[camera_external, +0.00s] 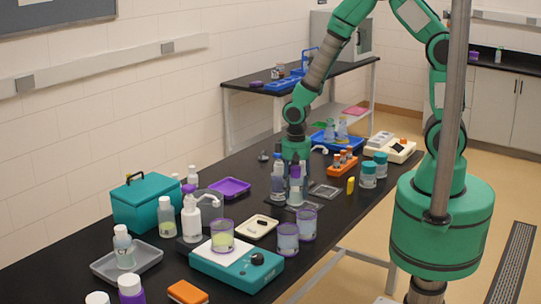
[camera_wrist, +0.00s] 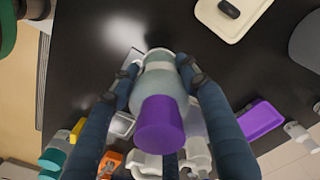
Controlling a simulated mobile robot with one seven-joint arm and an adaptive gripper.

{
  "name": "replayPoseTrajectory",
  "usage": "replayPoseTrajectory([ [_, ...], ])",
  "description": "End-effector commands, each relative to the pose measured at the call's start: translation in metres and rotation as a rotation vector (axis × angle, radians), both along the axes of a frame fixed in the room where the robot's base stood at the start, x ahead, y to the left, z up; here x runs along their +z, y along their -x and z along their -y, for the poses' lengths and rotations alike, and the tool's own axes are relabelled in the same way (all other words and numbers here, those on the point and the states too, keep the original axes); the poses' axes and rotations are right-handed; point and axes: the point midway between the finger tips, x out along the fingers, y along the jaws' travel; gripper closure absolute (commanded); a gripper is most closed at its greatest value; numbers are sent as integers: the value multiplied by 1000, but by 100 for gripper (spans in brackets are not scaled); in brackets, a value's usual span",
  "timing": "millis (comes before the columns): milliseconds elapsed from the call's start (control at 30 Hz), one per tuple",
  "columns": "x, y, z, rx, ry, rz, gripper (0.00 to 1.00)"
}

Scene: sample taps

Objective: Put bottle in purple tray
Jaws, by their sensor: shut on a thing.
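A pale translucent bottle with a purple cap (camera_wrist: 163,122) is between the two dark blue fingers of my gripper (camera_wrist: 158,70) in the wrist view. The fingers are closed on its sides. In the external view my gripper (camera_external: 292,190) points down over the black table, with the purple-capped bottle (camera_external: 296,172) upright between its fingers. I cannot tell whether the bottle's base touches the surface. The purple tray (camera_external: 230,187) lies flat to the left of my gripper, by the teal box. It also shows at the right in the wrist view (camera_wrist: 262,119) and looks empty.
A teal box (camera_external: 147,203) stands left of the tray. Purple-rimmed beakers (camera_external: 288,238), a cream device (camera_external: 257,228) and a teal-and-white device (camera_external: 236,265) stand nearer the camera. An orange rack (camera_external: 343,163) and teal-capped jars (camera_external: 369,175) are on the right.

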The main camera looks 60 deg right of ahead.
Motion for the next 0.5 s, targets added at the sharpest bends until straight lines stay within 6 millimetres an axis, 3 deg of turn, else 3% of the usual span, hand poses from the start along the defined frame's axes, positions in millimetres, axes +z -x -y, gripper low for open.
replayPoseTrajectory([
  [167,11,-1,0,0,-1,3,89],
  [500,59,-1,0,0,-1,3,89],
])
